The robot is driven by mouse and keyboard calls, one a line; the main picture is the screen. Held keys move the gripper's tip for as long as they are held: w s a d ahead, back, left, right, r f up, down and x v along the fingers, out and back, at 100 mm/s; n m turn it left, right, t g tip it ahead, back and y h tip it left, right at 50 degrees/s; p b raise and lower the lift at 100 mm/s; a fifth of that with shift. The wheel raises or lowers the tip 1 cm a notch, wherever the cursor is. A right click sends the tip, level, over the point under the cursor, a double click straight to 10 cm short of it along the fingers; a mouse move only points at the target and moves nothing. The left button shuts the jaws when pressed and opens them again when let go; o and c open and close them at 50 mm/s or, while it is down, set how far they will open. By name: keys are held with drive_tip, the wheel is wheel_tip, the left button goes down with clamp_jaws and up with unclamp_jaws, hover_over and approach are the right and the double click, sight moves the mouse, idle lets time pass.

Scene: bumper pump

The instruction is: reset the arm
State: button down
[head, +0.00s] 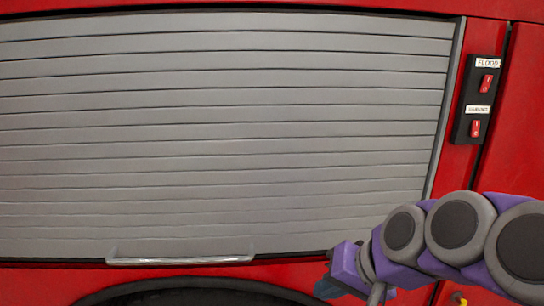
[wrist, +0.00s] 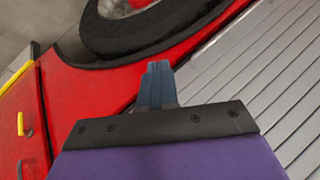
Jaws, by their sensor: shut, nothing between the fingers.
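My gripper (wrist: 157,72) is shut and empty, its blue-grey fingers together in the middle of the wrist view. In the head view my gripper (head: 330,288) is at the lower right, at the end of my purple and grey arm. It is in front of the red vehicle body, just below the lower right part of the shutter. I cannot tell from the frames whether it touches the vehicle.
A closed grey roller shutter (head: 220,130) with a bar handle (head: 180,260) fills the red vehicle side. A switch panel (head: 477,100) with two red switches is at the upper right. A black tyre (wrist: 150,30) and grey floor (wrist: 40,25) show in the wrist view.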

drive_tip(key=s+d+f+n+g+h+b, duration=0.1)
drive_tip(key=s+d+f+g+h, duration=0.1)
drive_tip(key=s+f, duration=0.8)
drive_tip(key=s+d+f+n+g+h+b, duration=0.1)
drive_tip(key=s+d+f+g+h+b, duration=0.1)
drive_tip(key=s+f, duration=0.9)
drive_tip(key=g+h, duration=0.1)
drive_tip(key=g, duration=0.1)
drive_tip(key=shift+d+g+b, duration=0.3)
drive_tip(key=shift+g, duration=0.1)
